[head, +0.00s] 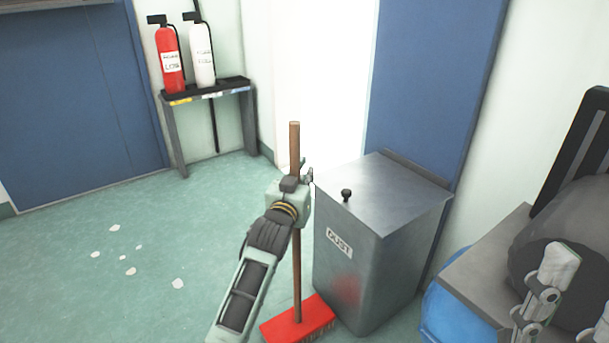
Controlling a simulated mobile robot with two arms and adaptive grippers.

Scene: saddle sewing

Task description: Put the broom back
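The broom has a brown wooden stick (297,260) and a red head (298,320). It stands upright, head down, just left of the metal dust bin (370,250). My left gripper (302,182) is at the upper part of the stick and appears shut on it; the hand hides that stretch of stick and most of the fingers. The stick shows above and below the hand. My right gripper (582,292) is at the lower right edge, partly cut off, with its fingers apart and nothing between them.
White scraps (130,271) lie on the green floor at left. A red extinguisher (167,55) and a white one (201,52) stand on a narrow shelf (205,93) by the wall. A blue container (450,312) and a grey machine are at right. The left floor is mostly free.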

